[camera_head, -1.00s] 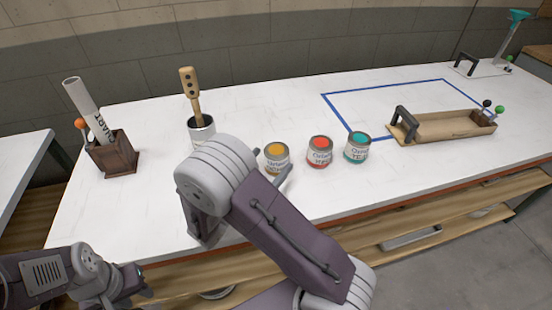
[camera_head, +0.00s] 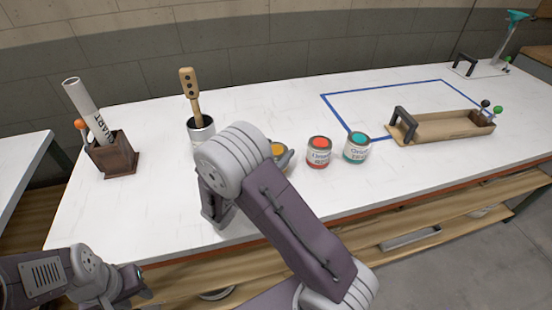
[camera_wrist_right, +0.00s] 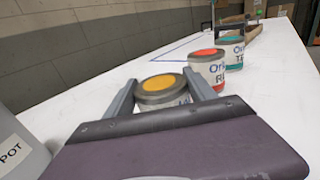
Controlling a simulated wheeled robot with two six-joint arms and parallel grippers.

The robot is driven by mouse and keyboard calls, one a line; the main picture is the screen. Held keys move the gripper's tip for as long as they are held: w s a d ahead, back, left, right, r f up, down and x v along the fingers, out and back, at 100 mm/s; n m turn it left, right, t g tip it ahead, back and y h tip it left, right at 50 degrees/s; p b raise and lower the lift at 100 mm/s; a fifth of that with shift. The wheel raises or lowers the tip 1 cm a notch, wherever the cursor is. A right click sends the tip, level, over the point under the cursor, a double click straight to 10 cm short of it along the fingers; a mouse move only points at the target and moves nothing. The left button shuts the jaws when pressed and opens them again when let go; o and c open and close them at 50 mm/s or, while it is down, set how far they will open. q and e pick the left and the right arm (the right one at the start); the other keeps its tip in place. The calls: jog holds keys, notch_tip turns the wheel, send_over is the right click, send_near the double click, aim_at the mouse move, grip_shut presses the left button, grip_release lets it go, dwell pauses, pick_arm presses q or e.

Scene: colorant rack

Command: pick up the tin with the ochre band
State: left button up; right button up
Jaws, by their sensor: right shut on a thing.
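The tin with the ochre band (camera_head: 278,150) stands on the white table, mostly hidden behind my right arm in the head view. In the right wrist view the tin (camera_wrist_right: 160,84) shows its ochre lid disc between the two fingers. My right gripper (camera_wrist_right: 163,90) is shut on it, one finger on each side. The right gripper (camera_head: 284,158) is partly hidden by its own wrist in the head view. My left gripper (camera_head: 142,283) is low at the left, off the table's front edge; its fingers are too unclear to judge.
A red tin (camera_head: 319,152) and a teal tin (camera_head: 357,149) stand just right of the ochre one. A pot with a wooden stick (camera_head: 201,130) stands behind my right wrist. A wooden holder (camera_head: 115,155) is at left, a wooden tray (camera_head: 445,128) at right by a blue outline.

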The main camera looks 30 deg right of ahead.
jog(key=shift+r, duration=0.1)
jog(key=shift+r, duration=0.4)
jog(key=r, duration=0.1)
jog(key=r+p, duration=0.1)
jog(key=r, duration=0.2)
jog(key=shift+s+d, duration=0.4)
jog(key=s+d+r+b, duration=0.6)
jog(key=s+d, duration=0.1)
jog(key=shift+s+d+b, duration=0.2)
jog(key=shift+d+b, duration=0.1)
jog(key=shift+b, duration=0.05)
